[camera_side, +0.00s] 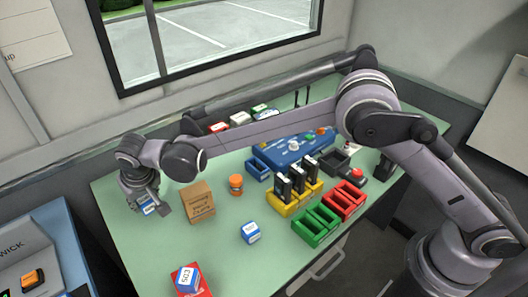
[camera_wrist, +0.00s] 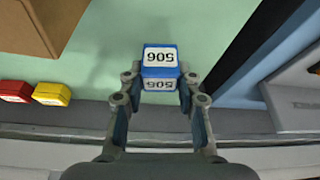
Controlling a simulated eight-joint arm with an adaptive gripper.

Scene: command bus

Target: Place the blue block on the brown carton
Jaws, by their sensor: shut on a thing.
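My gripper (camera_side: 143,197) is at the left end of the green table, left of the brown carton. The held block (camera_side: 150,207) is partly hidden by the fingers in the side view. The brown carton (camera_side: 198,203) stands upright with printing on its front; it also shows at the upper left of the wrist view (camera_wrist: 40,22). Another blue and white block (camera_side: 250,233) sits on the table, and one marked 503 (camera_side: 187,279) rests on a red base.
An orange jar (camera_side: 236,185) stands right of the carton. Yellow (camera_side: 283,205), green (camera_side: 314,226) and red (camera_side: 343,202) bins lie farther right. The green tabletop (camera_side: 215,250) is clear before the carton.

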